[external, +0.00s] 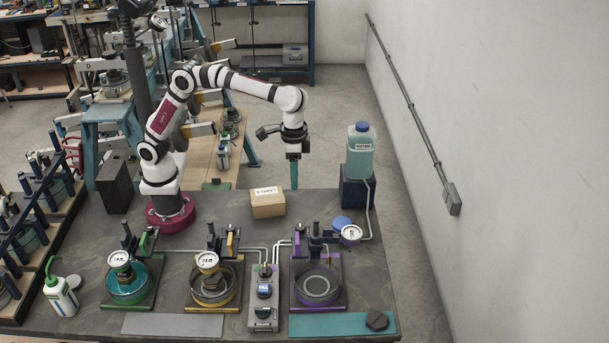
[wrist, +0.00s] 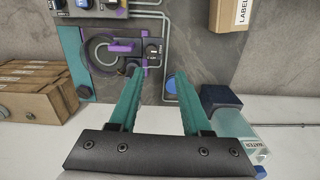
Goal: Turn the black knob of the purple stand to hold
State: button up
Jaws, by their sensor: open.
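The purple stand (external: 318,307) sits at the right of the row on the dark bench, with a round dish on its plate. A dark knob-like part (external: 316,229) rises at its back; its setting is too small to read. In the wrist view, the stand (wrist: 116,67) is upper left, with a purple bar across it and a small dark part (wrist: 152,49) at its right that may be the knob. My gripper (external: 294,186) has teal fingers pointing down, high behind the stand and apart from it. In the wrist view, my gripper (wrist: 152,76) is open and empty.
A labelled cardboard box (external: 268,204) stands behind the stands. A water container (external: 360,150) on a dark block is at back right, with a blue disc (external: 340,222) and a gauge (external: 351,233) nearby. A grey control box (external: 264,300) stands left of the purple stand.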

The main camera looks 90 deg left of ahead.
aim_at(300, 226)
jog(key=f, duration=0.5)
jog(key=w+d+f, duration=0.1)
jog(key=f, duration=1)
jog(key=shift+w+d+f, duration=0.2)
jog(key=shift+d+f, duration=0.05)
jog(key=shift+d, duration=0.15)
grip_shut()
